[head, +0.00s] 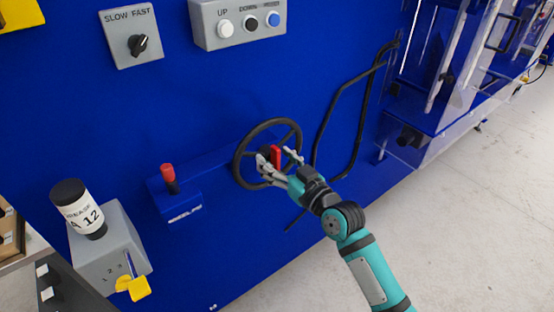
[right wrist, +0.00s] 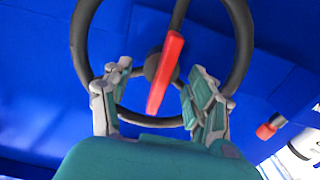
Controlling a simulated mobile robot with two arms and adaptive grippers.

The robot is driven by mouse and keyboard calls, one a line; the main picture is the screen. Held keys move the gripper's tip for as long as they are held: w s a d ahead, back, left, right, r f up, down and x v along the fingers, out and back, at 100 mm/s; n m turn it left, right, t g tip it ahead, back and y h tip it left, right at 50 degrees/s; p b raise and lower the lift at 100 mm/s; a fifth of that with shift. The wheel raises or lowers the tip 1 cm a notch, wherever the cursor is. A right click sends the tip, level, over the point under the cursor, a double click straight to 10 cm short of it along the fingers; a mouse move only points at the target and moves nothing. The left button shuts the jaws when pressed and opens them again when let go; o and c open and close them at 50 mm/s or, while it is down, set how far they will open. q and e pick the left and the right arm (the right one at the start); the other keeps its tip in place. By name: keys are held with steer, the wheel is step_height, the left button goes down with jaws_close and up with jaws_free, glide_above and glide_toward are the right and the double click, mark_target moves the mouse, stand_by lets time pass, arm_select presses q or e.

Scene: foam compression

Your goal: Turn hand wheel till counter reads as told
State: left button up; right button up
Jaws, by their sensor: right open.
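The black hand wheel (head: 238,155) stands on the blue machine front in the middle of the head view. A red handle (head: 276,157) shows at its hub. My right gripper (head: 279,160) is at the wheel, its fingers spread to either side of the red handle. In the right wrist view the fingers (right wrist: 158,88) are open, with the wheel (right wrist: 246,40) behind them and the red handle (right wrist: 166,72) between them. I cannot tell whether a finger touches the rim. No counter reading can be made out. My left gripper is out of view.
A red-topped knob (head: 168,176) stands left of the wheel. A SLOW/FAST switch (head: 132,36) and a button box (head: 238,22) are above. Bent black bars (head: 342,105) stand right of the wheel.

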steer(key=shift+c, duration=0.2)
jaws_close()
steer(key=shift+n, duration=0.3)
